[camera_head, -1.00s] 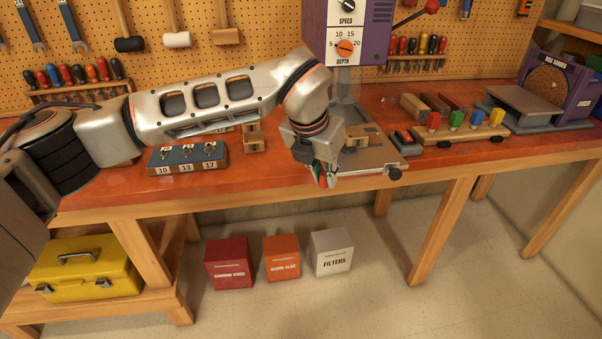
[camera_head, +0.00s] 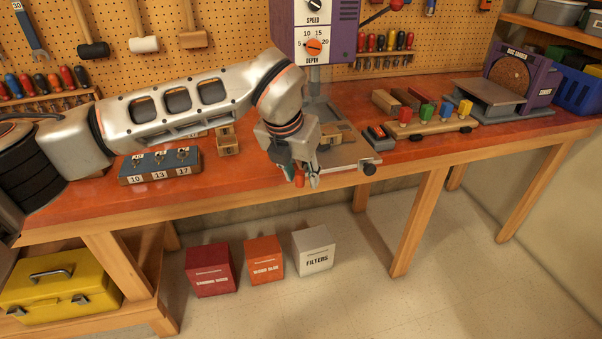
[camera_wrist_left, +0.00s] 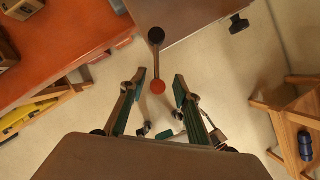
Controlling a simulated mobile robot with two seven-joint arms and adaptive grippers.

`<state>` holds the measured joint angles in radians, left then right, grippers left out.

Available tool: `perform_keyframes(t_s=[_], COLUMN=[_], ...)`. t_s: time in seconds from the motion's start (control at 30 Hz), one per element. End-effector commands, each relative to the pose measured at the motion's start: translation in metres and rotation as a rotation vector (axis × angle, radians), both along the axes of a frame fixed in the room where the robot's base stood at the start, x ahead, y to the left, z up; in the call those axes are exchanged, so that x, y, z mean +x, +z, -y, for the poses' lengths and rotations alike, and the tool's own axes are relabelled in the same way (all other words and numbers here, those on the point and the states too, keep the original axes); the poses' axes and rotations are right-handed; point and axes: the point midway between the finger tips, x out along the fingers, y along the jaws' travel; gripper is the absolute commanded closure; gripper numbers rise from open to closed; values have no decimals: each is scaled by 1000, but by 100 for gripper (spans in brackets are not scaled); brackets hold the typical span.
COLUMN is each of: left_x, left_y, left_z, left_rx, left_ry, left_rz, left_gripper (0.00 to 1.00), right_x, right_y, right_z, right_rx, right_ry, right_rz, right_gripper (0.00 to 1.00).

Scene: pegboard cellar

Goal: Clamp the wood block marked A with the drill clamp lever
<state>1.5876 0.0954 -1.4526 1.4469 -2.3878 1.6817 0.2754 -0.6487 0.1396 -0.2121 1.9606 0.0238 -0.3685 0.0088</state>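The drill press table (camera_head: 345,153) stands on the workbench, with a light wood block (camera_head: 337,133) on it partly behind my left arm; I cannot read a letter on it. My left gripper (camera_head: 305,180) is at the table's front left, beyond the bench edge, fingers pointing down. A red knob (camera_head: 299,179) shows at its fingers. In the left wrist view the clamp lever runs from a black pivot to this red ball knob (camera_wrist_left: 158,87). The knob appears between the two open fingers (camera_wrist_left: 159,88), with gaps on both sides. My right gripper is not in view.
A black side knob (camera_head: 369,169) juts from the drill table. A drill bit stand (camera_head: 160,168) and small wood pieces (camera_head: 228,145) lie left on the bench. Boxes (camera_head: 263,257) stand on the floor.

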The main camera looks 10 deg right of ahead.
Motion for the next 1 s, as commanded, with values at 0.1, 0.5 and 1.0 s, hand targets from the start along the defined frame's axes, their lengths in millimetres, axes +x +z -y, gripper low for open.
perform_keyframes(t_s=[0.1,0.5,1.0], left_x=[-1,-23,-39], left_y=[4,69,111], left_z=[-1,-15,-25], left_rx=[0,0,0], left_ry=[0,0,-1], left_rz=[1,5,0], left_gripper=[68,68,68], right_x=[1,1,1], right_y=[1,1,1], right_z=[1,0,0], right_rx=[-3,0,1], right_ry=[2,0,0], right_rz=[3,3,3], right_gripper=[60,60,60])
